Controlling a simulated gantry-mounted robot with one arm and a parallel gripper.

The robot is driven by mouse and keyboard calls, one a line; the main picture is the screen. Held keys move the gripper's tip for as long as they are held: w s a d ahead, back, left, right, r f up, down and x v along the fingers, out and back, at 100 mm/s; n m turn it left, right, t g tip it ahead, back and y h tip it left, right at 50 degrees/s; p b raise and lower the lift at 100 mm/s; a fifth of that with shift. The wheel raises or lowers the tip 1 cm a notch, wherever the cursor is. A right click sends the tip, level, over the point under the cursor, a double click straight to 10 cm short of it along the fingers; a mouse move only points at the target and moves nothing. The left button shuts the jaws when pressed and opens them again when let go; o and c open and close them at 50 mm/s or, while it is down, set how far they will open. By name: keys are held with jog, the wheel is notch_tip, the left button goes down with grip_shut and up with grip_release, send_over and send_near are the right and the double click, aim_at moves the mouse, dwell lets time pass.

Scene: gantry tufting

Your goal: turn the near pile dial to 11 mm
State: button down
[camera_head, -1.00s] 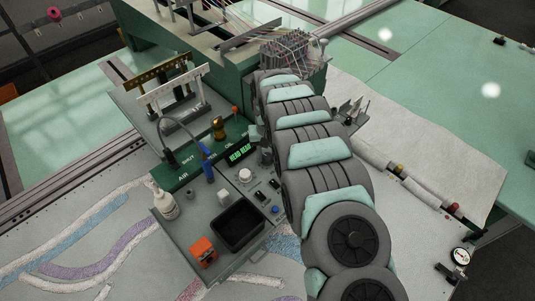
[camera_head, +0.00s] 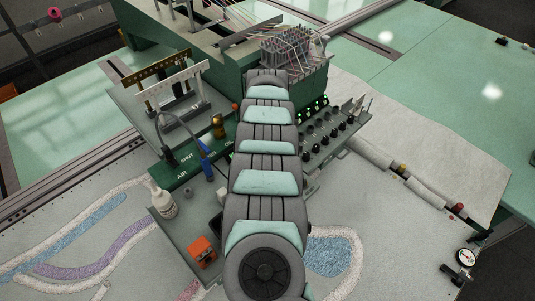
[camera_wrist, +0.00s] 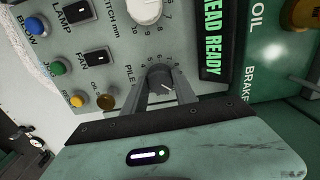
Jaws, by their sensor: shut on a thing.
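The pile dial (camera_wrist: 160,74) is a small dark grey knob on the grey panel in the wrist view, with "PILE" lettering and a number scale around it. A short white mark shows on the knob, pointing toward the lower right of the picture; the number it meets is too small to read surely. My gripper (camera_wrist: 161,87) has one finger on each side of the knob and is shut on it. In the head view my arm covers this dial and my fingertips.
The white stitch dial (camera_wrist: 145,10) is beside the pile dial. A green "HEAD READY" display (camera_wrist: 211,40), an orange oil knob (camera_wrist: 301,14), and lamp (camera_wrist: 75,11) and fan (camera_wrist: 97,59) switches are near. In the head view an orange box (camera_head: 203,251) and white bottle (camera_head: 162,202) stand left of my arm.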

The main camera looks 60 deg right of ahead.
jog(key=shift+f+m+b, duration=0.1)
jog(key=shift+m+b, duration=0.4)
jog(key=shift+m, duration=0.5)
jog(key=c, duration=1)
grip_release()
notch_tip(320, 180, up, 11)
jog(key=b, duration=0.1)
